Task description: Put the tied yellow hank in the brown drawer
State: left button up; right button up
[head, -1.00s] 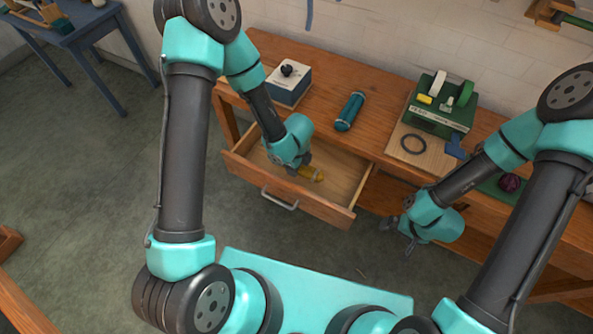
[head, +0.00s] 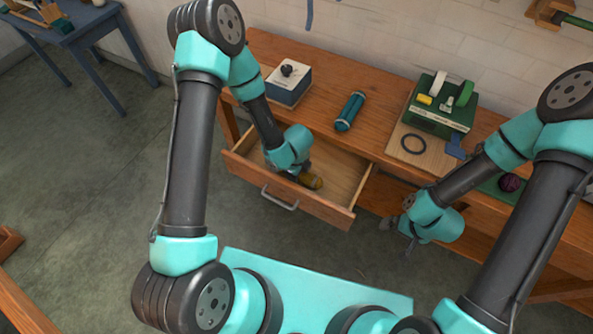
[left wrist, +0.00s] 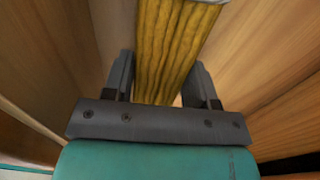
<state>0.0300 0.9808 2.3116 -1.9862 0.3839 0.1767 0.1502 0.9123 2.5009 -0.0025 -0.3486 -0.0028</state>
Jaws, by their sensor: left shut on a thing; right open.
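The yellow hank (head: 309,180) is inside the open brown drawer (head: 287,203), near its middle. My left gripper (head: 298,172) reaches down into the drawer and is shut on the hank. In the left wrist view the yellow hank (left wrist: 172,45) runs between the two dark fingers of my left gripper (left wrist: 163,85), with the drawer's wooden walls on both sides. I cannot tell whether the hank rests on the drawer floor. My right gripper (head: 397,230) is open and empty, in front of the bench to the right of the drawer.
A dark purple ball (head: 510,183) is at the right.

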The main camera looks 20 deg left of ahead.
pick_arm(q)
jog(key=shift+f, duration=0.4)
jog(key=o, duration=1)
jog(key=shift+r, duration=6.65)
jog(key=shift+f, duration=0.2)
jog(key=shift+f, duration=4.8)
jog(key=shift+r, duration=0.1)
